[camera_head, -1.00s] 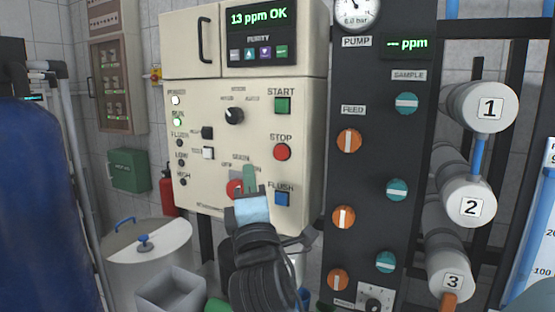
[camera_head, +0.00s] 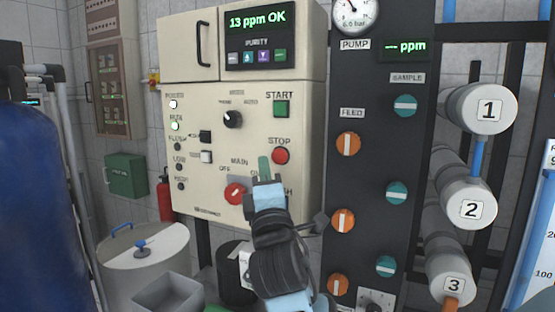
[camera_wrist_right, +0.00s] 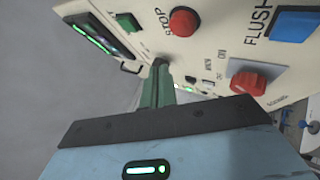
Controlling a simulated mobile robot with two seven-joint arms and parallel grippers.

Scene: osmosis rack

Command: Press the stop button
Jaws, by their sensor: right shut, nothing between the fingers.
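The red round STOP button (camera_head: 280,156) is on the cream control panel (camera_head: 205,185), below the green START button (camera_head: 281,108). It also shows at the top of the right wrist view (camera_wrist_right: 184,22). My right gripper (camera_head: 265,168) has its green fingers shut and empty, pointing up toward the panel. In the head view the fingertips appear just below and left of the STOP button. In the wrist view the fingertips (camera_wrist_right: 160,68) appear apart from the button. My left gripper is not in view.
The red MAIN switch (camera_head: 235,193) is left of my right gripper. The blue FLUSH button (camera_wrist_right: 296,25) shows in the wrist view and is covered by my gripper in the head view. A dark panel with knobs (camera_head: 371,180) stands to the right.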

